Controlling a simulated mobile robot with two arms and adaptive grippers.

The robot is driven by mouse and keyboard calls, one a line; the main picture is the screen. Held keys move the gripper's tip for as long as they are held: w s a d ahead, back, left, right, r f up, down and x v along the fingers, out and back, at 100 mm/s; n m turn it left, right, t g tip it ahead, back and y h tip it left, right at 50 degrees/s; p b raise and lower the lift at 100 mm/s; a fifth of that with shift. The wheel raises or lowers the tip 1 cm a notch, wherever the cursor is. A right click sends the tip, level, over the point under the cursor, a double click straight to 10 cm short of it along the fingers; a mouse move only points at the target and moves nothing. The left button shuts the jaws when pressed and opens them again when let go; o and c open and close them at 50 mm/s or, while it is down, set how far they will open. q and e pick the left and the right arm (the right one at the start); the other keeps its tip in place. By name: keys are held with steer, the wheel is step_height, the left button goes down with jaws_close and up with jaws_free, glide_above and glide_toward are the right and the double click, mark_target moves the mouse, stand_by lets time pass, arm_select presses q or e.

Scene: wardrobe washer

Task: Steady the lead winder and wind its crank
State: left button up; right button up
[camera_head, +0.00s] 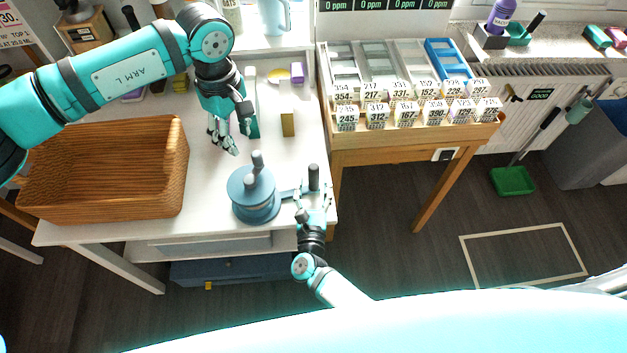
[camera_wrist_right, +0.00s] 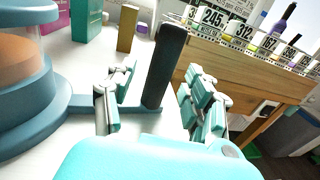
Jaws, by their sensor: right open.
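The lead winder (camera_head: 255,196) is a round blue drum with an upright grey post on top, standing on the white table; its base also fills the left of the right wrist view (camera_wrist_right: 30,105). Its crank arm reaches right to an upright dark handle (camera_head: 314,178), which also shows in the right wrist view (camera_wrist_right: 165,65). My right gripper (camera_head: 313,200) is open, with its fingers on either side of the crank handle, apart from it as far as I can see. My left gripper (camera_head: 224,138) hangs above the table behind the winder, its fingers apart and empty.
A wicker basket (camera_head: 105,205) takes up the table's left side. A wooden stand (camera_head: 400,135) with numbered boxes is to the right. The table's front right edge lies close to the crank.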

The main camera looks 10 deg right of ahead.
steer(key=shift+x, duration=0.8)
steer(key=shift+c, duration=0.2)
jaws_close()
arm_select(q)
steer(key=shift+f, duration=0.2)
arm_select(e)
steer(key=shift+s+f, duration=0.15)
steer(key=shift+f, duration=0.15)
stand_by(0.9)
arm_select(q)
steer(key=shift+o, duration=0.3)
